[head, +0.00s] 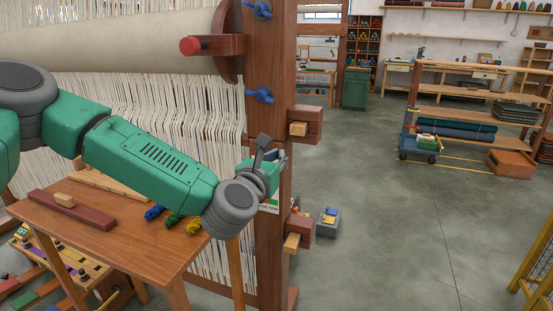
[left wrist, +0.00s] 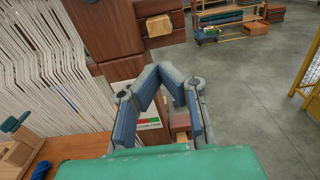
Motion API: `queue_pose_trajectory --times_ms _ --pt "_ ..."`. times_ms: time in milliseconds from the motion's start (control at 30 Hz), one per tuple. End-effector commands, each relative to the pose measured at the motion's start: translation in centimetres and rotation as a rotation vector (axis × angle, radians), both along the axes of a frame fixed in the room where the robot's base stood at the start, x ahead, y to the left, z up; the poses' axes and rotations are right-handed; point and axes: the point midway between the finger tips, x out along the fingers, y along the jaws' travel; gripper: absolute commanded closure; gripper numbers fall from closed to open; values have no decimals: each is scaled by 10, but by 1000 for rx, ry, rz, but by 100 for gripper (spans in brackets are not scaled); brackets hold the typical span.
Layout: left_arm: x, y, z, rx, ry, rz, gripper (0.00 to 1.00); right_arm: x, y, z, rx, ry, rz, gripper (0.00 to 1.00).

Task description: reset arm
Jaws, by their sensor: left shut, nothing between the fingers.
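My left arm comes in from the left over the small wooden table in the head view, and its left gripper (head: 266,148) is in front of the loom's upright post. In the left wrist view the gripper's two blue-grey fingers (left wrist: 163,71) lean together at their tips, shut and empty. Behind the fingers a label with red and green marks shows on the wood. My right gripper is in neither view.
A wooden table (head: 112,245) holds blue (head: 153,212), green (head: 173,218) and yellow (head: 194,225) wool skeins below my arm. The loom post (head: 270,230) with its jutting blocks stands close to the gripper. Open floor (head: 400,230) lies to the right.

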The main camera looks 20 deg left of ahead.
Motion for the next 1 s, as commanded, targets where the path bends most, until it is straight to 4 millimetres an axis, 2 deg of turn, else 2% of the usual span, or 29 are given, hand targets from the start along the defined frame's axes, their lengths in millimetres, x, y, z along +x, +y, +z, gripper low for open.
queue_pose_trajectory --times_ms 467,567,600,667,767,900,967,1000 --pt "-3 0 1 0 -2 1 100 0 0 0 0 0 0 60" --pt "-5 -3 -5 24 9 -10 100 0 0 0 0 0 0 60" --pt "-8 -7 -12 58 23 -24 100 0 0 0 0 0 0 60" --pt "-15 -16 -31 143 54 -58 100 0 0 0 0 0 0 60" --pt "-37 -36 -82 378 134 -163 100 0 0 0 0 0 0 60" --pt "-90 -57 -172 820 246 -398 100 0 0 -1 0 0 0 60" --pt "-119 -60 -209 1011 279 -520 100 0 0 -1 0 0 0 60" --pt "-139 -60 -232 1137 296 -607 100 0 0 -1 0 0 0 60"
